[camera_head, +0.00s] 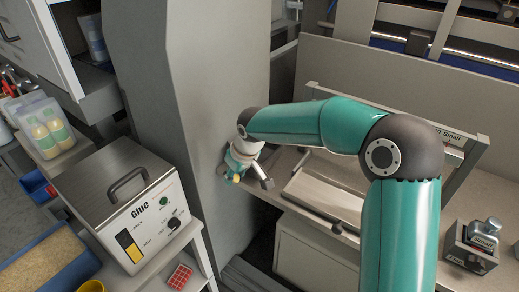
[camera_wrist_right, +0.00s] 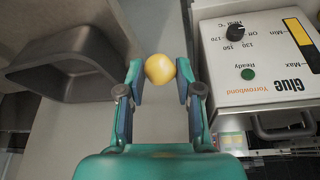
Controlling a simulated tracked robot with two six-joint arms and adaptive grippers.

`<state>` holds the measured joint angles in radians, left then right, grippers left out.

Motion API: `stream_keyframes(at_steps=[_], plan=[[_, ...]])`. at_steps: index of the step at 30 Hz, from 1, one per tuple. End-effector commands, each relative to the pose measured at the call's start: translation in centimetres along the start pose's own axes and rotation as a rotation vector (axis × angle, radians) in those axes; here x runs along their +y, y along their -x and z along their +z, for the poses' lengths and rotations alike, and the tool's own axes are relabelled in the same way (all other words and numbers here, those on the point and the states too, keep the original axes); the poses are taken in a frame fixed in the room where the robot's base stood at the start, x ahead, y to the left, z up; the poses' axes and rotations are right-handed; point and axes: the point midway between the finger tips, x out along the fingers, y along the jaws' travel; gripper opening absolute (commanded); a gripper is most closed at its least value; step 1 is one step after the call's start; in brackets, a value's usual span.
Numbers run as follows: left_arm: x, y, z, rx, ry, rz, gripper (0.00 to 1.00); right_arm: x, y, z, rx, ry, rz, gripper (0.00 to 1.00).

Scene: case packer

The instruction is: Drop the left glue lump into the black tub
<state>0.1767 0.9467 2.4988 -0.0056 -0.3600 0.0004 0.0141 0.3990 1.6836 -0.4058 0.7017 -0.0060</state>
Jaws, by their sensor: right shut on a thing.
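My right gripper (camera_head: 234,174) is beside the tall grey column, between the glue machine and the tray. In the right wrist view its two fingers (camera_wrist_right: 160,80) are shut on a round yellow glue lump (camera_wrist_right: 160,69). The lump also shows as a small yellow spot in the head view (camera_head: 236,179). An open dark grey-black tub (camera_wrist_right: 75,65) lies left of the fingers in the wrist view, apart from the lump. I cannot clearly make out the tub in the head view. My left gripper is not in view.
The Glue machine (camera_head: 124,205) stands left of the column, and its front panel (camera_wrist_right: 260,60) is right of the fingers in the wrist view. A pale tray (camera_head: 325,192) is on the bench. A metal block with a small label (camera_head: 472,245) stands at right.

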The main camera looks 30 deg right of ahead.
Motion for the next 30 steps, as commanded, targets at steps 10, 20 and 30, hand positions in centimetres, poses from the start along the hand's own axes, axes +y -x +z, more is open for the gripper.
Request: stream_keyframes(at_steps=[10, 20, 30], plan=[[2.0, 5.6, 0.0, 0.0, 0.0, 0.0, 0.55, 13.1, 1.6, -7.4, -0.003, -0.142, 0.051, 0.19], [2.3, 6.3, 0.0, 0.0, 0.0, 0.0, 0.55, 17.1, 1.3, -8.1, 0.003, -0.175, 0.06, 0.19], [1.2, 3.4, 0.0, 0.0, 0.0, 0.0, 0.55, 17.1, -1.9, -6.8, 0.004, -0.175, 0.061, 0.19]])
